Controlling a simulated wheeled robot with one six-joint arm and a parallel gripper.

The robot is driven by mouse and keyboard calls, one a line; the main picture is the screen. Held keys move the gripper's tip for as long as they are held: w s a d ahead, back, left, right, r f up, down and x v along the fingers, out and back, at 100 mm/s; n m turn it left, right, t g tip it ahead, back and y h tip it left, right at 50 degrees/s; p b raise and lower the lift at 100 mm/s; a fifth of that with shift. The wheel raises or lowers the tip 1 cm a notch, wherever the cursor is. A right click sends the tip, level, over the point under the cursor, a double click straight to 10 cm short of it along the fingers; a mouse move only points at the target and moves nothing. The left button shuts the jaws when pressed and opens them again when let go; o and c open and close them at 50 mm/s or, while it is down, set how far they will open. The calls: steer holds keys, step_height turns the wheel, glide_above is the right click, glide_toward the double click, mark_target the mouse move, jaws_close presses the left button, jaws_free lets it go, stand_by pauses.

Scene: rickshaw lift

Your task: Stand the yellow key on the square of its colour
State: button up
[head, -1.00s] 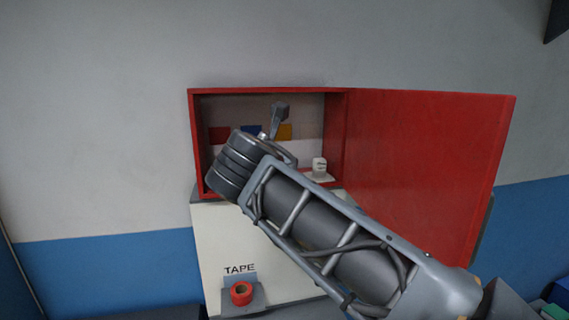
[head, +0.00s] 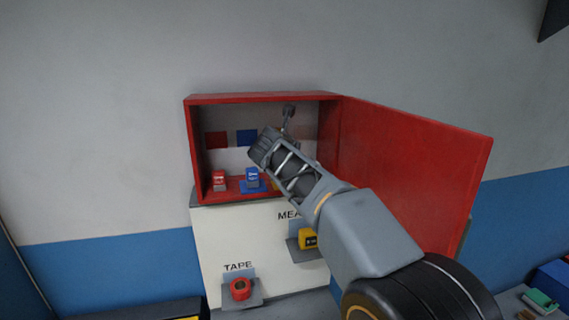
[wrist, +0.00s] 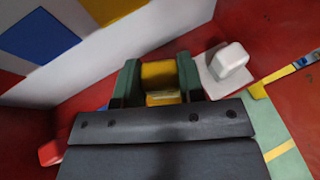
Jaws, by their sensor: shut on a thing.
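The yellow key (wrist: 160,76) is a small block between the two green fingers of my gripper (wrist: 159,84), which is shut on it, in the wrist view. It is low in the red cabinet, near the floor. Whether it touches the floor or a coloured square cannot be told. In the head view my arm hides the gripper; a small yellow patch (head: 276,183) shows beside the arm, right of the blue key (head: 252,177). A yellow panel (wrist: 108,8) is on the cabinet's back wall in the wrist view.
The red cabinet (head: 260,97) is open, its door (head: 410,165) swung right. A red key (head: 219,181) stands left of the blue one. A white key (wrist: 231,60) on a white pad is close right of my gripper. Red tape (head: 240,289) sits on a lower holder.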

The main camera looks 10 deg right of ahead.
steer(key=shift+f, duration=1.8)
steer(key=shift+f, duration=0.1)
steer(key=shift+f, duration=0.15)
steer(key=o, duration=0.9)
